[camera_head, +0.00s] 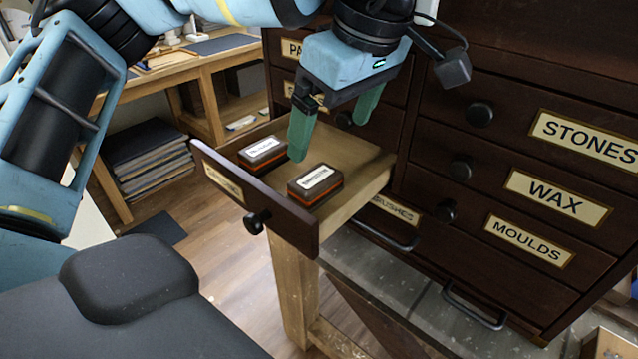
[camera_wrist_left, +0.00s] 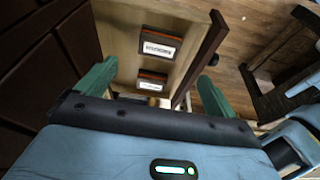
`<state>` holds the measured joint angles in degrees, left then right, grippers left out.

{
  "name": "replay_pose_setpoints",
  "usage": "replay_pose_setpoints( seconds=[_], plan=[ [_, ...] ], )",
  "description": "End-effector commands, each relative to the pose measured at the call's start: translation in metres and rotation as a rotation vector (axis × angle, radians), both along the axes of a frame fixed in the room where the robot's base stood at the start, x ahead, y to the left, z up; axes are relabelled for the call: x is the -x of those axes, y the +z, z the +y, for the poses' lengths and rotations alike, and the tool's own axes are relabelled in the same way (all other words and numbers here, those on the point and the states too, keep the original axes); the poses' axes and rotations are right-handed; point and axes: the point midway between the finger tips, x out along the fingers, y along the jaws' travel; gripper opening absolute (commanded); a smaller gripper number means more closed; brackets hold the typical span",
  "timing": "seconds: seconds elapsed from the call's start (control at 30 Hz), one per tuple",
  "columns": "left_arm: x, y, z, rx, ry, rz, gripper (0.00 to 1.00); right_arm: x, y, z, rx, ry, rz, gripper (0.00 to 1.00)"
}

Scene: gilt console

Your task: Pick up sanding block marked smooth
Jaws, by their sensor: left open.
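Two dark sanding blocks with an orange-red band and a white label lie in the open drawer (camera_head: 355,153). One block (camera_head: 263,154) is at the left, the other block (camera_head: 316,185) nearer the drawer's right side. The label writing is too small to read, so I cannot tell which is marked smooth. My left gripper (camera_head: 329,140) is open and empty, pointing down above the drawer, with its green fingers apart. In the left wrist view, both blocks show beyond the gripper (camera_wrist_left: 157,72): an upper block (camera_wrist_left: 160,47) and a lower block (camera_wrist_left: 152,80). My right gripper is not in view.
The drawer front (camera_head: 255,200) stands up along the near left side. The dark cabinet (camera_head: 500,75) has closed drawers labelled STONES, WAX and MOULDS at right. A wooden workbench (camera_head: 200,75) and stacked dark sheets (camera_head: 145,155) are behind left. Floor is clear between.

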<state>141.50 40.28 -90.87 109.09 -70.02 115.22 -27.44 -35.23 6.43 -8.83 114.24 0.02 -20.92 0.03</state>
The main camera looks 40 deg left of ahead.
Motion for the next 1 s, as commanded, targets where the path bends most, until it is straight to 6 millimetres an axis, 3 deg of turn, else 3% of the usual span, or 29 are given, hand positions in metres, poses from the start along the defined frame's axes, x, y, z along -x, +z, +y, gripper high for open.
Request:
replay_pose_setpoints(
  seconds=[0.03, 0.2, 0.53, 0.8, 1.0],
  plan=[
    [-0.001, -0.013, 0.003, 0.001, -0.001, 0.008, 0.94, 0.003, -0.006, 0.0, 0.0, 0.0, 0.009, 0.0],
    [-0.001, -0.034, 0.009, 0.001, 0.001, 0.005, 0.94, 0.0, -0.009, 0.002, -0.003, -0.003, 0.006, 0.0],
    [-0.001, -0.042, 0.012, 0.002, 0.0, 0.001, 0.94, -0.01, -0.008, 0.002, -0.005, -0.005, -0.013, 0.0],
    [-0.002, -0.08, 0.023, 0.002, 0.0, 0.008, 0.94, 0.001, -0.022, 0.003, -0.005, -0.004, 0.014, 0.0],
    [-0.003, -0.096, 0.029, 0.002, 0.001, 0.002, 0.94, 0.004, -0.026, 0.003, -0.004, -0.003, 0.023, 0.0]
  ],
)
